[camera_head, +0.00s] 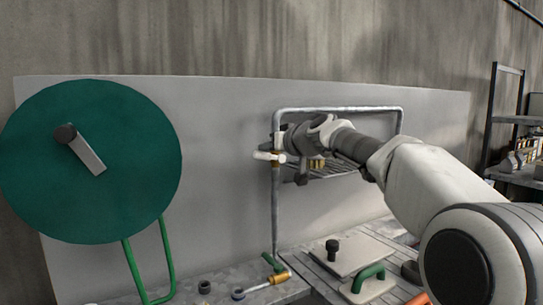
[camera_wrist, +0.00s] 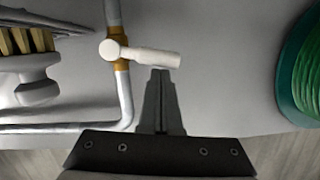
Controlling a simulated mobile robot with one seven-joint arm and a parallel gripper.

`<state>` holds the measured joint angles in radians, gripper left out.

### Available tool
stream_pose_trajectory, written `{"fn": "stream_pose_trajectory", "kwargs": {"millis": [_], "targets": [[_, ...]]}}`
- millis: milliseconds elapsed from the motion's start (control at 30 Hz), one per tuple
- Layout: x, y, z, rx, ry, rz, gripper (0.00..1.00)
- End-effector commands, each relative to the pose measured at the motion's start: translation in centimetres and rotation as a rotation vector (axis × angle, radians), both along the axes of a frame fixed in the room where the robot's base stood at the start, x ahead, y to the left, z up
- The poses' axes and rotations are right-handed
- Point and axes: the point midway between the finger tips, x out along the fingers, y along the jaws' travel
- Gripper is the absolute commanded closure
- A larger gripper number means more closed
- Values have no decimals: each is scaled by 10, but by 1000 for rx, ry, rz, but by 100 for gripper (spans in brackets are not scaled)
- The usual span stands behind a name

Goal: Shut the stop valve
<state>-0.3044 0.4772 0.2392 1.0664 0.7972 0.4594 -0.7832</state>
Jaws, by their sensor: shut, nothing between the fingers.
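The stop valve has a white lever handle (camera_head: 268,156) and sits on a vertical grey pipe at the left side of the pipe frame. In the wrist view the white handle (camera_wrist: 145,54) points to the right, across the line of the pipe, from a brass valve body (camera_wrist: 121,64). My gripper (camera_wrist: 161,72) is shut and empty, with its fingertips just below the handle's free end in the wrist view; I cannot tell whether they touch it. In the head view my wrist hides most of the fingers.
A large green disc with a crank (camera_head: 92,190) stands at the left. A wire rack (camera_head: 335,171) hangs behind my arm. Shelves (camera_head: 510,120) stand at the right.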

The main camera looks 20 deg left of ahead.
Motion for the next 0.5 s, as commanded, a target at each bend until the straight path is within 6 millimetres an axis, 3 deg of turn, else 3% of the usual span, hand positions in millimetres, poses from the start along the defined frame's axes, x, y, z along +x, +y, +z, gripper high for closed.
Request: {"fn": "stream_pose_trajectory", "kwargs": {"millis": [500], "targets": [[-6, 5, -12, -133, -148, 1, 100]]}}
